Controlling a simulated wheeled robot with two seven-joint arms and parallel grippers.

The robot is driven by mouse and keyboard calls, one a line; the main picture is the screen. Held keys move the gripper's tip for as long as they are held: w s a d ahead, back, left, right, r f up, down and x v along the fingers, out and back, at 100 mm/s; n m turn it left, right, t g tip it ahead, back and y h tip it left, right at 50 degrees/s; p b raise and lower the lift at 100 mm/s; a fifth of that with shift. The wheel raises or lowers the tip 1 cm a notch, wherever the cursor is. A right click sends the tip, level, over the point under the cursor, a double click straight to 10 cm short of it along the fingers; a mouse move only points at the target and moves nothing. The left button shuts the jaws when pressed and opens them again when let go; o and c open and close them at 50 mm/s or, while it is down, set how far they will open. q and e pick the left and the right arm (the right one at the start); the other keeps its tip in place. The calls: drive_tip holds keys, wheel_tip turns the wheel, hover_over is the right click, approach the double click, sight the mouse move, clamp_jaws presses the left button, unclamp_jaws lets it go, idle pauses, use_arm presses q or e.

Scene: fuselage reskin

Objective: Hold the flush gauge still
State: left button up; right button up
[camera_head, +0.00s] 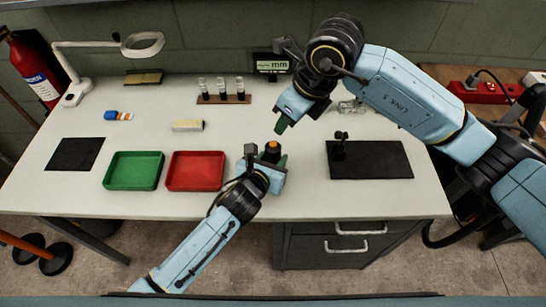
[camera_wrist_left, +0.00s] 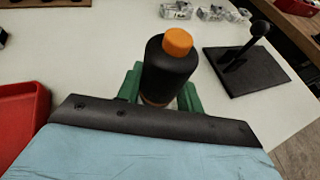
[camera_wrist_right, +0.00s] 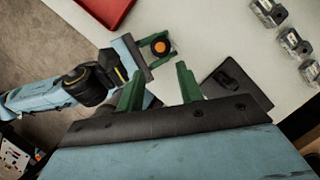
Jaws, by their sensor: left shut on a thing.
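The flush gauge (camera_wrist_left: 172,68) is a black cylinder with an orange cap. My left gripper (camera_head: 270,156) is shut on it, with a green finger on each side in the left wrist view. The gauge stands roughly upright in the jaws at the middle front of the table; its lower end is hidden. The orange cap also shows from above in the right wrist view (camera_wrist_right: 161,47). My right gripper (camera_wrist_right: 160,74) is open and empty, its green fingers apart, above and behind the gauge.
A green tray (camera_head: 134,185) and red tray (camera_head: 196,186) lie left of the gauge. A black plate (camera_head: 385,170) with a short post is at right. Vials in a rack (camera_head: 224,100) and a small mm display (camera_head: 272,65) stand at the back.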

clamp_jaws()
idle(1.7)
